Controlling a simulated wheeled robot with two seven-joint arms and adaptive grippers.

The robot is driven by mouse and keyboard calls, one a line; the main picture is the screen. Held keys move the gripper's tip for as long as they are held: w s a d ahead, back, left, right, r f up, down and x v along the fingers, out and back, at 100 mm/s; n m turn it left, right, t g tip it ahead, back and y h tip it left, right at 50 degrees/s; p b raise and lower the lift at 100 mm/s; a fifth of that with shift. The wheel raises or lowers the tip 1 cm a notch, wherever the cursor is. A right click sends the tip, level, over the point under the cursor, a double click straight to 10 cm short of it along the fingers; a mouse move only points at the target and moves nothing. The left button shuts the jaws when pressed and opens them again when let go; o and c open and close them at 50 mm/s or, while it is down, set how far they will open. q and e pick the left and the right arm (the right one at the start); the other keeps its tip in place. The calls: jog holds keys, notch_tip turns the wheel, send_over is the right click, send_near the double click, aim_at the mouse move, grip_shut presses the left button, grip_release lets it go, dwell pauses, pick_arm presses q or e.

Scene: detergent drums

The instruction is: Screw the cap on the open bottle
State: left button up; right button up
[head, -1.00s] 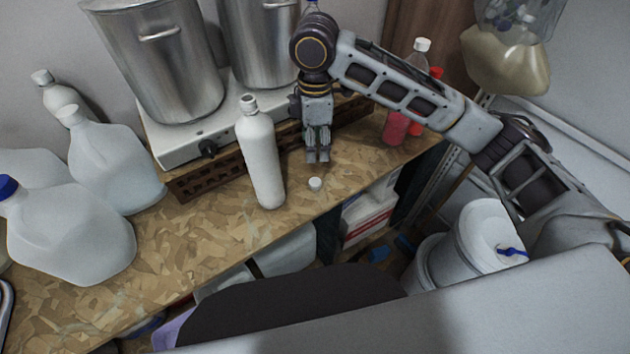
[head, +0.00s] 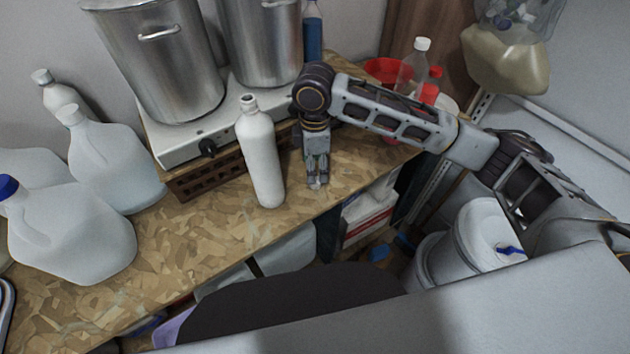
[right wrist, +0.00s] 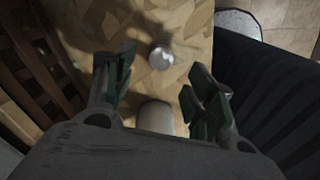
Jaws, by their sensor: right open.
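A white bottle (head: 262,160) stands upright on the wooden worktop in the head view, its neck without a cap. A small white cap (right wrist: 160,57) lies on the worktop to the right of the bottle. In the head view the cap is mostly hidden behind the fingertips of my right gripper (head: 317,184), which points down just over it. In the right wrist view the fingers (right wrist: 158,88) are apart with nothing held, and the cap shows beyond them. A pale shape low between the fingers there looks like part of the bottle. My left gripper is not in view.
Two steel pots (head: 165,65) stand on a white stove (head: 180,142) behind the bottle. Several translucent jugs (head: 75,235) fill the left side. Red bottles and a red bowl (head: 385,70) stand at the back right. The worktop's front edge is close to the cap.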

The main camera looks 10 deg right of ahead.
jog(key=shift+f, duration=0.2)
jog(key=shift+a+f+p, duration=0.15)
jog(key=shift+f+p, duration=0.2)
jog(key=shift+f, duration=2.2)
jog(key=c, duration=0.7)
